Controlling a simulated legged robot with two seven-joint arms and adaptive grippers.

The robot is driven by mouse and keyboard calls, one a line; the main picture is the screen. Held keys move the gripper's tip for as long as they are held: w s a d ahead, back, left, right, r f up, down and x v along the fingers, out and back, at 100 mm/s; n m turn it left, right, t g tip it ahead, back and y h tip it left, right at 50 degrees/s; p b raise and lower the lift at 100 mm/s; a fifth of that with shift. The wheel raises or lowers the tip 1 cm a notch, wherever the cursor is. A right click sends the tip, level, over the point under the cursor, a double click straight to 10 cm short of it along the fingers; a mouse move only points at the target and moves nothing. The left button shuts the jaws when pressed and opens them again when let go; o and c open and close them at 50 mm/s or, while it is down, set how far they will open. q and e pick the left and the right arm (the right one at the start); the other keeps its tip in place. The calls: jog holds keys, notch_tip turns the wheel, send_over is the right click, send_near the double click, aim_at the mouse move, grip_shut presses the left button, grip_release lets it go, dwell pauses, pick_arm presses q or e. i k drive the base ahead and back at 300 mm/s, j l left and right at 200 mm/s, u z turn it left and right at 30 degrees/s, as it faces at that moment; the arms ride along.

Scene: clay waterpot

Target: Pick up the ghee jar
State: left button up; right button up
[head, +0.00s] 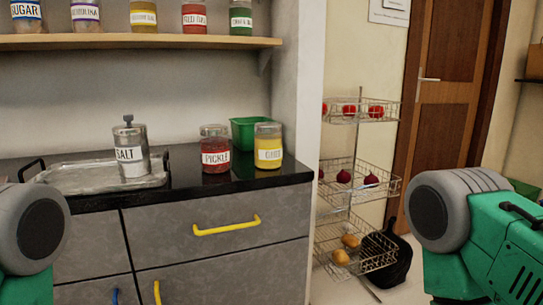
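The ghee jar (268,146) is a yellow-filled jar with a pale lid and a white label. It stands upright on the black counter (240,181), near its right end. The pickle jar (215,150), reddish with a grey lid, stands just left of it, a small gap apart. Green parts of my two arms with grey round joints show at the lower left and lower right edges. Neither gripper is in view, and nothing of mine touches the ghee jar.
A green container (243,133) stands behind the two jars. A metal tray (75,178) with a salt container (131,150) lies to the left. A shelf (140,41) with several jars hangs above. A wire rack (358,184) stands right of the wall end.

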aim_at(267, 137)
jog(key=i+l, duration=0.2)
jog(key=l, duration=0.2)
jog(key=i+l, duration=0.2)
jog(key=l, duration=0.15)
jog(key=i+l, duration=0.2)
jog(key=l, duration=0.2)
